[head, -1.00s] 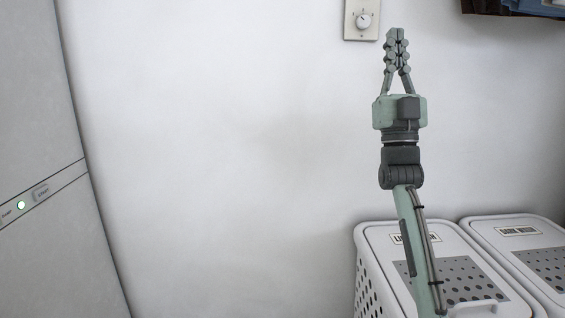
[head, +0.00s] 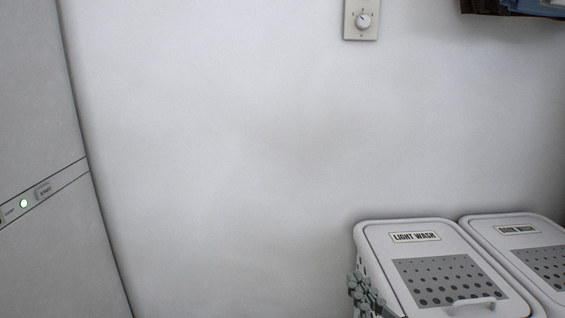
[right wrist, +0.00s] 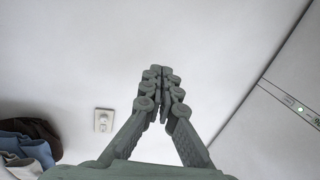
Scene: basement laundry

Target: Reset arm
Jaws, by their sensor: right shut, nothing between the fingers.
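My right gripper (head: 364,292) shows at the lower edge of the head view, in front of the left side of the light wash hamper (head: 407,262). Only its grey-green fingers are in the picture; the rest is below the frame. In the right wrist view the right gripper (right wrist: 160,72) has its fingertips together with nothing between them, against a backdrop of bare wall. My left gripper is in neither view.
A dial (head: 362,20) is on the white wall, and it also shows in the right wrist view (right wrist: 103,120). A second lidded hamper (head: 520,231) stands at right. A tall white appliance (head: 40,120) with a green light is at left. Folded cloths (right wrist: 28,150) show at lower left.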

